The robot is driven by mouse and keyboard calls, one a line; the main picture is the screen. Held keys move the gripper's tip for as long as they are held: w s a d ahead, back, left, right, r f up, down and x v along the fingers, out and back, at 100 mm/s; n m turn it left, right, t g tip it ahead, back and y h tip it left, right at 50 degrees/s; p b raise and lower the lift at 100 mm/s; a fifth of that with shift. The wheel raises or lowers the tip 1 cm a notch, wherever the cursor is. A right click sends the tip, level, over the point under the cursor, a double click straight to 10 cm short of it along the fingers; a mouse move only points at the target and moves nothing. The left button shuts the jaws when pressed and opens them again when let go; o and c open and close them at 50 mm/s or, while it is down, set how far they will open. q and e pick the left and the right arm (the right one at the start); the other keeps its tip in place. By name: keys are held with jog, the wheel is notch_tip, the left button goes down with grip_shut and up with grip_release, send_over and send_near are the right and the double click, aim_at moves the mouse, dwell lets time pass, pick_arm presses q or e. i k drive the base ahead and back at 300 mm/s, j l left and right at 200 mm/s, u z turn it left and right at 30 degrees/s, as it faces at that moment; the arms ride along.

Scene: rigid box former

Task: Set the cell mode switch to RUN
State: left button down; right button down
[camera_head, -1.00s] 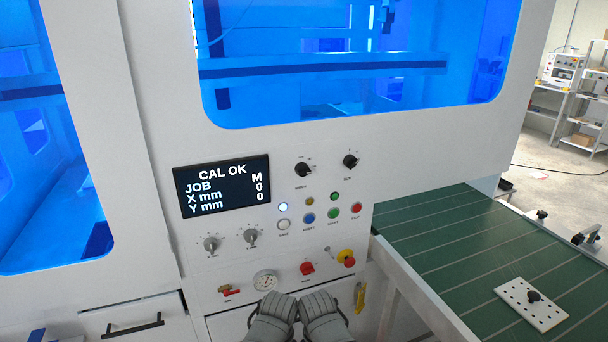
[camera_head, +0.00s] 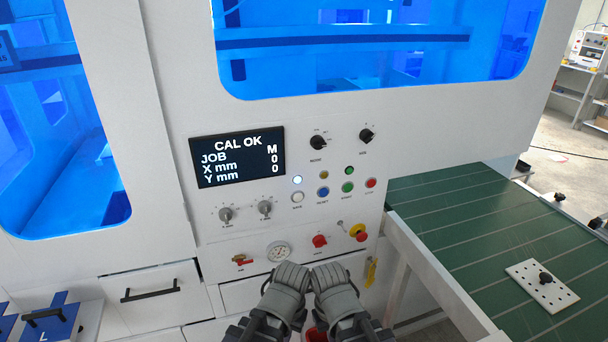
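The mode switch is a black rotary knob (camera_head: 318,142) on the white machine panel, right of the display. Its small labels are too blurred to read surely, and I cannot tell its set position. A second black knob (camera_head: 367,135) sits to its right. The display (camera_head: 237,157) reads CAL OK, JOB M, X mm 0, Y mm 0. My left gripper (camera_head: 292,274) and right gripper (camera_head: 329,273) are side by side at the bottom middle, below the panel and apart from the knobs. Their finger gap is not clear; I see nothing held.
Buttons (camera_head: 348,187) and two grey dials (camera_head: 265,208) sit under the display and knobs. A gauge (camera_head: 279,252), a red knob (camera_head: 320,241) and a red-yellow stop button (camera_head: 358,233) are lower. A green conveyor (camera_head: 450,220) with a white perforated plate (camera_head: 541,284) lies right.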

aim_at(317, 142)
jog(key=j+z, duration=0.2)
jog(key=z, duration=0.15)
jog(key=j+z, duration=0.25)
jog(key=z, duration=0.15)
jog(key=k+j+z, duration=0.1)
jog(key=z, duration=0.25)
jog(key=j, duration=0.1)
